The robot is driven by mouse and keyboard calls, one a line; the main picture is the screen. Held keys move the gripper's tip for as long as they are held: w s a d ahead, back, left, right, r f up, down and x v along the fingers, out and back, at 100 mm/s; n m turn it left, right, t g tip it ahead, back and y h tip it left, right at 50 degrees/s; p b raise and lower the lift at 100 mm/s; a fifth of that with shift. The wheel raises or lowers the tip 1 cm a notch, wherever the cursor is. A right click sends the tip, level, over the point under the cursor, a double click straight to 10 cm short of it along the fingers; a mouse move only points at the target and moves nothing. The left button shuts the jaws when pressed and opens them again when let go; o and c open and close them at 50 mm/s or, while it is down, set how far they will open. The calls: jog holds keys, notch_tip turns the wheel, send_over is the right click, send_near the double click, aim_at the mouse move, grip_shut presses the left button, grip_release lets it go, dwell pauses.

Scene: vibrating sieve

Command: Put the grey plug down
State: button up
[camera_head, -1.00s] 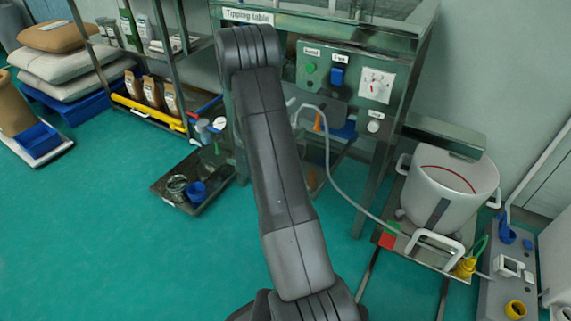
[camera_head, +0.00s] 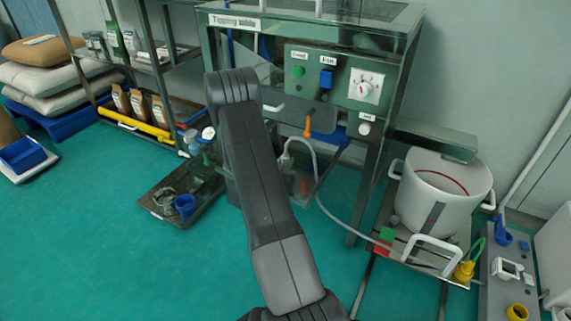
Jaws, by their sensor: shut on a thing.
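A pale grey cable (camera_head: 316,175) runs from the low metal base at the right up and left to the right edge of my dark arm, in front of the tipping table. Its upper end (camera_head: 285,157) bends down there and is partly covered by my arm; the grey plug cannot be made out clearly at this end. My gripper is hidden behind my own arm, so its fingers and its hold do not show. The tipping table (camera_head: 215,20) has a panel with a green button, a blue switch and a dial.
A white drum (camera_head: 425,210) stands on a metal base (camera_head: 400,256) at the right. A dark tray (camera_head: 155,206) with a blue cup (camera_head: 185,205) lies on the floor left of my arm. A shelf with bags is at the left. The green floor at front left is clear.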

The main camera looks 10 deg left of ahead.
jog(key=shift+f, duration=0.15)
jog(key=o, duration=1)
